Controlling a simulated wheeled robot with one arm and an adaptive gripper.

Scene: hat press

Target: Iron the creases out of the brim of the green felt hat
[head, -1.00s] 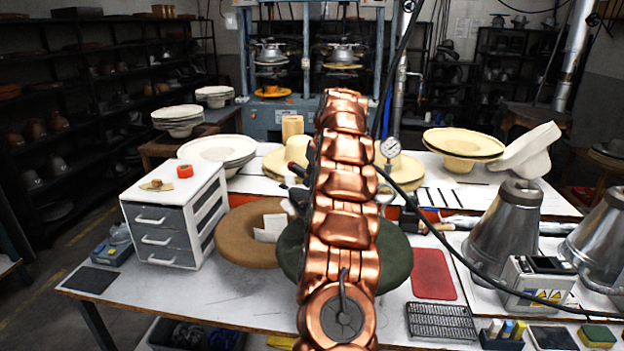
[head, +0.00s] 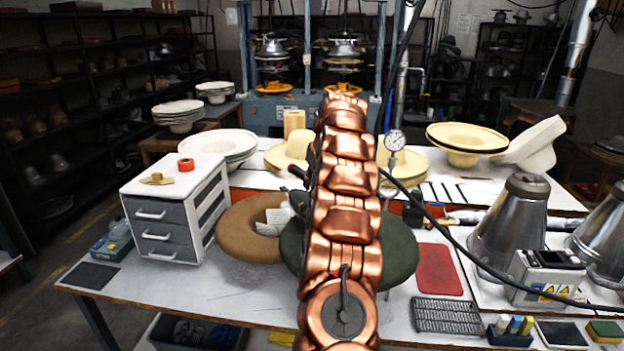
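The green felt hat (head: 402,254) lies on the white worktable, behind my copper-coloured arm. Its dark green brim shows on both sides of the arm, but the middle of the hat is hidden, and I cannot make out creases. My gripper (head: 297,200) is mostly hidden behind the arm. Only some dark parts show at the arm's left side, over the edge between the green hat and a brown felt hat (head: 236,228). I cannot see its fingertips or whether it holds anything. A clearly visible iron cannot be made out.
A red pad (head: 438,270) and a black wire rack (head: 447,316) lie right of the green hat. A white drawer unit (head: 172,210) stands left. A white paper-like piece (head: 272,221) is by the brown hat. Metal cones (head: 510,225) stand right. A black cable crosses the right side.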

